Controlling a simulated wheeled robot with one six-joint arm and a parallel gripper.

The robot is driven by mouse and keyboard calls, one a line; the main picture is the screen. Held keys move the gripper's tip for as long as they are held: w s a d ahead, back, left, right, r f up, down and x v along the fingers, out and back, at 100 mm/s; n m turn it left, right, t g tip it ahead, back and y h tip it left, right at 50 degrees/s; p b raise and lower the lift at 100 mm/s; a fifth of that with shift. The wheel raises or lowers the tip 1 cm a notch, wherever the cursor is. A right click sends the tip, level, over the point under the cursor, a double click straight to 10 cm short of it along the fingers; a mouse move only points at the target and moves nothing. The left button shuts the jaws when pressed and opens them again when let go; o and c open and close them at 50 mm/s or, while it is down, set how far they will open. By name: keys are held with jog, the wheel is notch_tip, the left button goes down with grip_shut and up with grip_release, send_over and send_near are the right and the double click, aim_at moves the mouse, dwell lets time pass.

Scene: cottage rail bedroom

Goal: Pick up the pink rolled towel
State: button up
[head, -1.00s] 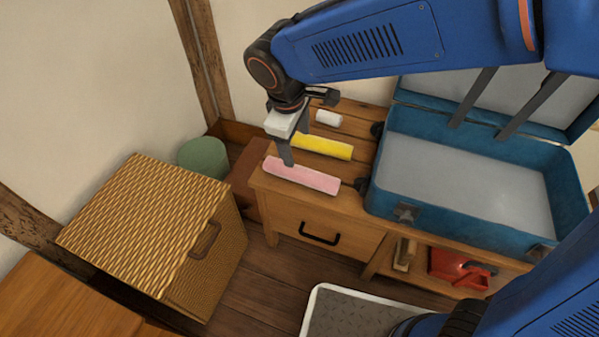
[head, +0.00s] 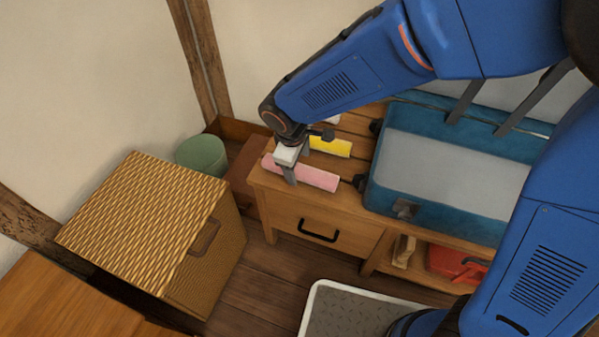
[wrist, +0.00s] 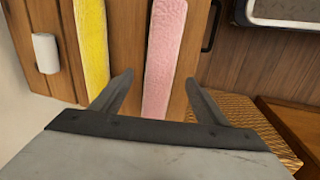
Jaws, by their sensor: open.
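The pink rolled towel (head: 316,178) lies on the wooden bench top near its front left edge in the head view. My gripper (head: 291,180) is over the towel's left part, pointing down, and hides some of it. In the wrist view the pink towel (wrist: 164,58) runs between the two open fingers of my gripper (wrist: 158,92). The fingers look apart from the towel, one on each side of it in the picture. How high they are above it I cannot tell.
A yellow roll (head: 331,147) lies just behind the pink one; a white roll (wrist: 45,53) is beyond it. An open blue suitcase (head: 436,216) stands to the right on the bench. A wicker hamper (head: 140,215) and green bin (head: 202,154) stand left.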

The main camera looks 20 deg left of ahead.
aim_at(298, 168)
jog(key=shift+x, duration=1.75)
jog(key=shift+s+a, duration=0.1)
jog(key=shift+a, duration=0.05)
jog(key=c, duration=1.2)
